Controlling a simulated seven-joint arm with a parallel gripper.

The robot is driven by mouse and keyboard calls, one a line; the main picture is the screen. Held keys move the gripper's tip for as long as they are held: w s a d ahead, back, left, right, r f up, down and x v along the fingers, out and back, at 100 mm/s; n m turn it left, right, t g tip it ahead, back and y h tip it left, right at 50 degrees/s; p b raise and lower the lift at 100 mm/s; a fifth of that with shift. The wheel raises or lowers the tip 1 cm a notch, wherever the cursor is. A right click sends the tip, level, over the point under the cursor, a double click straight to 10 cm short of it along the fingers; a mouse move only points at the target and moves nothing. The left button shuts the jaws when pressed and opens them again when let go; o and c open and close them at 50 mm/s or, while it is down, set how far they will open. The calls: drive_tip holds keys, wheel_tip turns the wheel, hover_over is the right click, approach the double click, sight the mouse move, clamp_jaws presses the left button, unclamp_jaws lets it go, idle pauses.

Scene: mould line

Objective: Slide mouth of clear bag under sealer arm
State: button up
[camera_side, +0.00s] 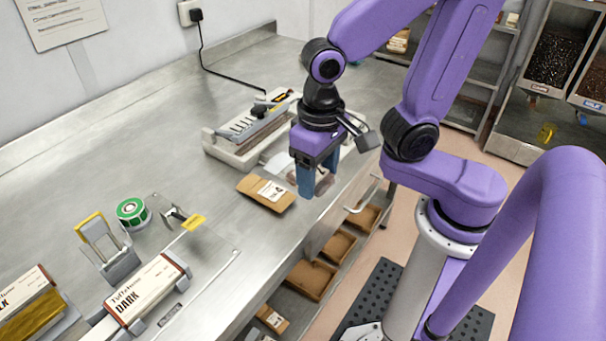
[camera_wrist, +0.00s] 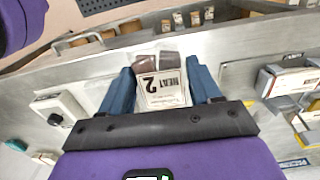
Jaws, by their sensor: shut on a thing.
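My gripper (camera_side: 318,185) hangs low over the steel bench near its front edge. In the wrist view its two blue fingers (camera_wrist: 163,90) stand apart, shut on a clear bag (camera_wrist: 163,86) between them. The bag has a pale label printed with large dark text and brown contents at its far end. The heat sealer (camera_side: 250,127), a long pale unit with a grey arm, lies on the bench just behind and left of my gripper in the side view. My fingers and wrist hide most of the bag there, and I cannot tell where its mouth is.
A brown pouch with a white label (camera_side: 267,192) lies left of my gripper. A green tape roll (camera_side: 132,213) and a boxed DARK bar (camera_side: 147,290) are at the lower left. Shelves with brown trays (camera_side: 312,278) sit below the bench front. The bench left of the sealer is clear.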

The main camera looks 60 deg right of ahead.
drive_tip(key=shift+s+d+r, duration=0.1)
drive_tip(key=shift+d, duration=0.05)
drive_tip(key=shift+w+d, duration=0.15)
drive_tip(key=shift+w, duration=0.05)
drive_tip(key=w+d+f, duration=0.3)
drive_tip(key=w+d, duration=1)
drive_tip(key=d, duration=0.2)
drive_tip(key=shift+f, duration=2.95)
drive_tip(key=shift+w+f, duration=0.1)
drive_tip(key=shift+w, duration=2.15)
drive_tip(key=shift+f, duration=0.25)
